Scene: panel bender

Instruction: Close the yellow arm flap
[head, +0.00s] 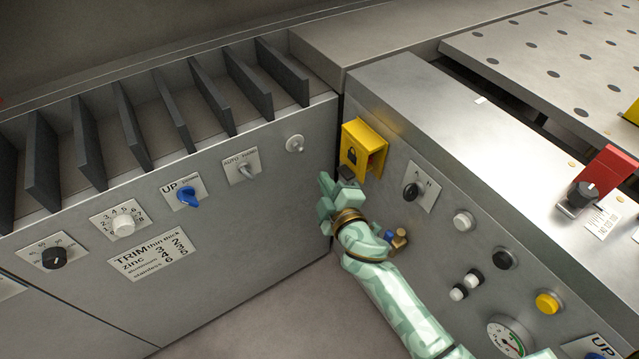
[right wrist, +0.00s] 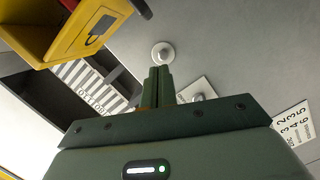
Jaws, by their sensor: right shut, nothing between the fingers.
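The yellow arm flap (head: 351,150) is a small plate with a black padlock symbol. It stands at the left side of a yellow housing (head: 376,140) on the right-hand panel, near the inner corner. The housing's open side shows a dark reddish inside, and the flap appears to stand open. The flap also shows at the upper left of the right wrist view (right wrist: 92,28). My right gripper (head: 335,185) is shut and empty, just below and left of the flap, with a small visible gap. Its fingers (right wrist: 160,82) point upward in the right wrist view. My left gripper is not in view.
A blue knob (head: 187,197) and a toggle switch (head: 245,170) sit on the left panel. A black selector (head: 411,191) and several buttons line the right panel beside my arm. Dark dividers (head: 180,105) stand in the tray behind.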

